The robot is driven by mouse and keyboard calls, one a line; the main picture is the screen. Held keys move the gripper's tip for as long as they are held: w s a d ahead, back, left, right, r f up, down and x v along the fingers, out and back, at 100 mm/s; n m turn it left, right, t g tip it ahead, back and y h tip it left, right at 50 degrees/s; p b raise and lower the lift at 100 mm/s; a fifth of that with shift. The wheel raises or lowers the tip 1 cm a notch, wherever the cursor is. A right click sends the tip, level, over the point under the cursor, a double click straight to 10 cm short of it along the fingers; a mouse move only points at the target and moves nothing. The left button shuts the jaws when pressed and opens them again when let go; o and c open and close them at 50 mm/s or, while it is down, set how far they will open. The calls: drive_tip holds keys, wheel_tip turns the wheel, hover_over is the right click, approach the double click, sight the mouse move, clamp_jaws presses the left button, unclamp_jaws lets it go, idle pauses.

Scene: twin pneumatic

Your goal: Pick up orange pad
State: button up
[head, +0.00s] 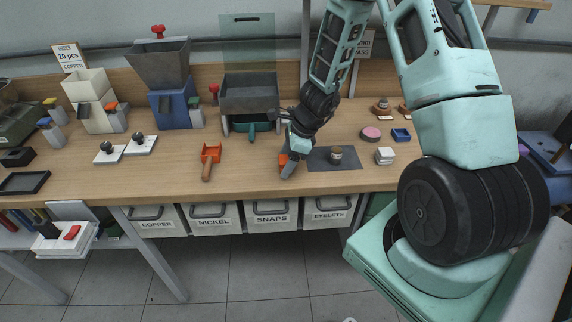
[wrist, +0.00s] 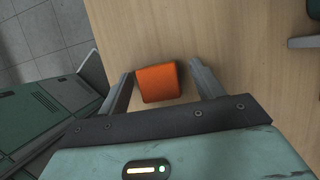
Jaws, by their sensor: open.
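The orange pad (wrist: 158,83) is a small rounded block on the wooden table (wrist: 135,45). In the wrist view it lies between the two grey fingers of my gripper (wrist: 163,73), with a gap on each side, wider on the right. My gripper is open and empty. In the head view my gripper (head: 289,165) is low over the front edge of the table, and a bit of the orange pad (head: 283,159) shows beside a finger. Most of the pad is hidden there. I cannot tell how far the fingertips are above the table.
A dark mat (head: 320,163) with a small jar (head: 336,154) lies just right of my gripper. An orange scoop (head: 210,158) lies to the left. A grey hopper (head: 248,93) stands behind. Labelled drawers (head: 271,216) hang below the table edge.

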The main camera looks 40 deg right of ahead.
sight(286, 158)
drive_tip(key=c, duration=1.2)
drive_tip(key=shift+o, duration=0.2)
drive_tip(key=shift+r, duration=0.1)
wheel_tip(286, 158, up, 10)
drive_tip(key=shift+f+p, duration=0.1)
drive_tip(key=shift+p, duration=0.9)
drive_tip(key=o, duration=0.3)
drive_tip(key=shift+c, duration=0.6)
